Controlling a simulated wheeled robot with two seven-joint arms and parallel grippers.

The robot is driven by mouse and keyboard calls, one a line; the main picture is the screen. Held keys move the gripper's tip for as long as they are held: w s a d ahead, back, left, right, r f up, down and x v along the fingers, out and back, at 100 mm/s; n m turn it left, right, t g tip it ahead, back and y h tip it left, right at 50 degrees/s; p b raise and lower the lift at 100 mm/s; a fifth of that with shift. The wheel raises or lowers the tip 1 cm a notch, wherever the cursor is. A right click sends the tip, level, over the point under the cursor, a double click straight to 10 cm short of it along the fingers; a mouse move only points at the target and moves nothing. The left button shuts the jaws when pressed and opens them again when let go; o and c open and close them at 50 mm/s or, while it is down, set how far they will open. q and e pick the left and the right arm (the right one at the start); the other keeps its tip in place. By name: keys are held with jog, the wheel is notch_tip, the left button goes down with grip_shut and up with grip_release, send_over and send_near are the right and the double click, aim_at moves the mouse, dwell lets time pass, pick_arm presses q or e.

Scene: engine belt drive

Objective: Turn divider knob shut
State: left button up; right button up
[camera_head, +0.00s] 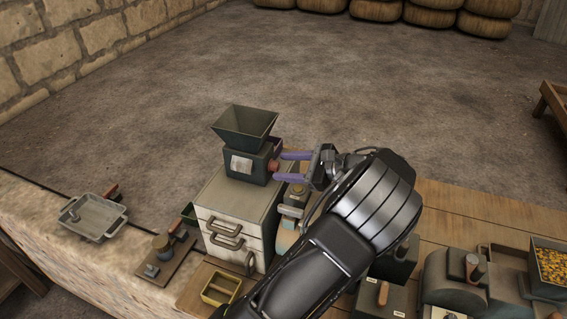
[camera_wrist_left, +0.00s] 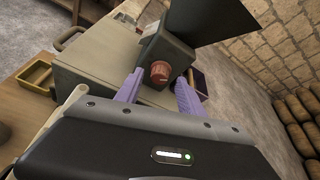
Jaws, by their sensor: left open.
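The divider is a dark green box with a square hopper (camera_head: 245,124) on top, standing on a pale drawer cabinet (camera_head: 226,205). Its reddish-brown knob (camera_head: 273,166) sticks out from the right side of the box. In the left wrist view the knob (camera_wrist_left: 160,73) lies ahead, between the two purple fingers. My left gripper (camera_head: 280,167) is open, with its fingertips at the knob, one on either side. A gap shows between the fingers and the knob in the wrist view; contact cannot be told. My right gripper is in neither view.
A grey metal tray (camera_head: 93,217) lies at the left on the stone ledge. A small yellow box (camera_head: 220,288) sits in front of the cabinet. Dark machines and a bin of yellow grains (camera_head: 551,266) stand at the right. Open floor lies behind the bench.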

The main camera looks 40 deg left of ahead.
pick_arm(q)
jog(key=shift+s+a+f, duration=0.1)
jog(key=shift+a+f, duration=0.15)
jog(key=shift+a, duration=0.25)
jog(key=shift+c, duration=0.3)
grip_shut()
